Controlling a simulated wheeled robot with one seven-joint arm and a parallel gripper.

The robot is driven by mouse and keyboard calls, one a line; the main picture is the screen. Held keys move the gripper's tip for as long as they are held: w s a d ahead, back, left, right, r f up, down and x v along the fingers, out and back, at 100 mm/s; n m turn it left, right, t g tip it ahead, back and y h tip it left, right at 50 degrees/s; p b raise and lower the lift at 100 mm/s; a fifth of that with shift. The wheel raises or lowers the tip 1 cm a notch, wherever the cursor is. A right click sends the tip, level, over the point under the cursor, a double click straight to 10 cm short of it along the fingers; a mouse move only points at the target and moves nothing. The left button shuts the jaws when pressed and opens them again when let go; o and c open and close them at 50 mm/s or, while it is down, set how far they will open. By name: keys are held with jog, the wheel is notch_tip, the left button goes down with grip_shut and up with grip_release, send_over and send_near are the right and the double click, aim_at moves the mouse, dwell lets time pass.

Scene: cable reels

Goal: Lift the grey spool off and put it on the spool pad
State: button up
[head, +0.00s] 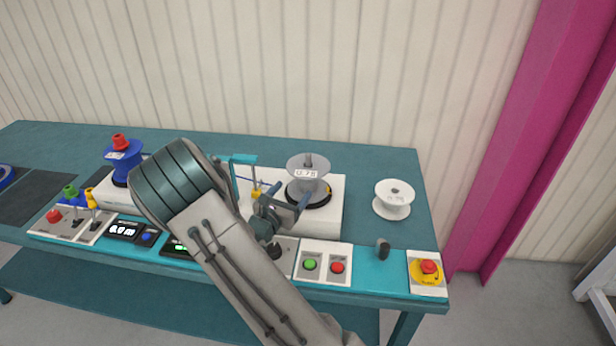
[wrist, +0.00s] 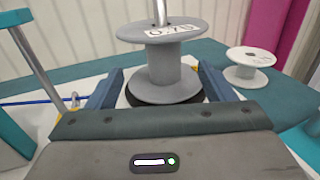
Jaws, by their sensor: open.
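The grey spool (head: 308,175) sits upright on a black round base on a white machine block, with a metal spindle through its top and a label reading about 0.78. It also shows in the wrist view (wrist: 163,62), straight ahead. My gripper (head: 290,197) is open, its blue fingers to either side of the spool's lower part in the wrist view (wrist: 158,82). I cannot tell whether the fingers touch it. A spool pad is not clearly identifiable; a dark mat (head: 38,195) lies at the left of the bench.
A white spool (head: 393,200) stands to the right on the teal bench (head: 385,160). A blue spool with a red cap (head: 122,160) is at the left. A teal guide post (head: 236,170) stands close left of my gripper. Buttons and an emergency stop (head: 428,268) line the front.

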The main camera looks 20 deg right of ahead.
aim_at(309, 172)
jog(key=x, duration=0.5)
jog(key=shift+d+p, duration=0.2)
jog(key=shift+p, duration=0.15)
jog(key=shift+p+x, duration=1)
jog(key=shift+x, duration=1.75)
jog(key=c, duration=1.6)
jog(key=shift+r, duration=0.1)
notch_tip(309, 172, up, 18)
jog(key=b, duration=0.2)
jog(key=shift+s, duration=0.1)
